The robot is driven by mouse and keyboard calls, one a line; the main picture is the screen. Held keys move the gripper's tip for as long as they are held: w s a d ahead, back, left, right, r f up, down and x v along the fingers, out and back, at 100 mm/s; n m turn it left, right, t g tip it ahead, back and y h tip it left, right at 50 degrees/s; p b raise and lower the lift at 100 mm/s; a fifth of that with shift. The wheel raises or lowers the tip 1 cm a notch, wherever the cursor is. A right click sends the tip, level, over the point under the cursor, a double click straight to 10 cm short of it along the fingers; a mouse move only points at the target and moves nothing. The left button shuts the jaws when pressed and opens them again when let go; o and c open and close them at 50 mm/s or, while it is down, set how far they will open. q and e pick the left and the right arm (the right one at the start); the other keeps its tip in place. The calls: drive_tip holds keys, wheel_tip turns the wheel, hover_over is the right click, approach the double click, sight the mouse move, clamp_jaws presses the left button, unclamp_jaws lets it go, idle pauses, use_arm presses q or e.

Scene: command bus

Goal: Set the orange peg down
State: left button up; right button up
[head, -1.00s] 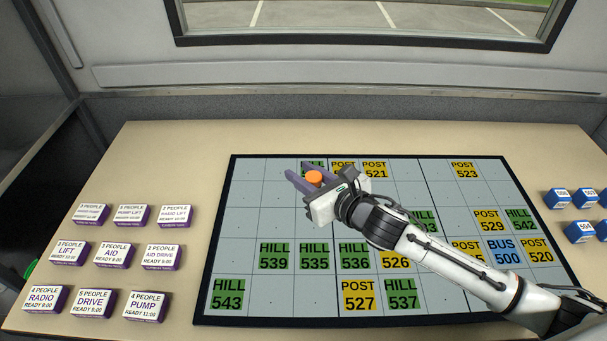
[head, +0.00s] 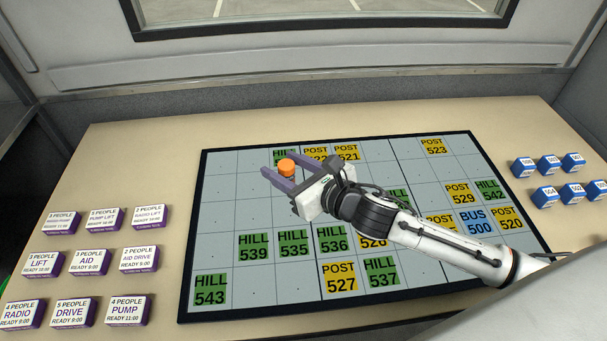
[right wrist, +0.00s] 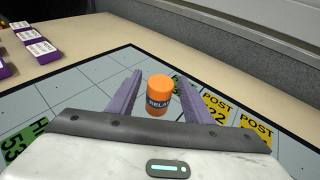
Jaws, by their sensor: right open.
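The orange peg (head: 286,167) stands upright on the map board (head: 255,180), near the green HILL square and the yellow POST 522 square at the back. In the right wrist view the peg (right wrist: 159,95) carries a dark band with lettering that seems to read RELAY. My right gripper (head: 272,170) is open, with its purple fingers on either side of the peg. In the right wrist view both fingers of the right gripper (right wrist: 161,88) show gaps to the peg, so they appear not to touch it. My left gripper is not in view.
Several purple-and-white labelled blocks (head: 87,262) stand in rows on the table (head: 130,160) at left. Several blue blocks (head: 548,164) stand at right. The board holds flat green, yellow and blue squares, with free grey cells between. A wall and window rise behind.

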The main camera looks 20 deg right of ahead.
drive_tip(key=v, duration=0.8)
drive_tip(key=shift+s+d+r, duration=0.1)
drive_tip(key=shift+s+r, duration=0.1)
drive_tip(key=shift+s, duration=0.15)
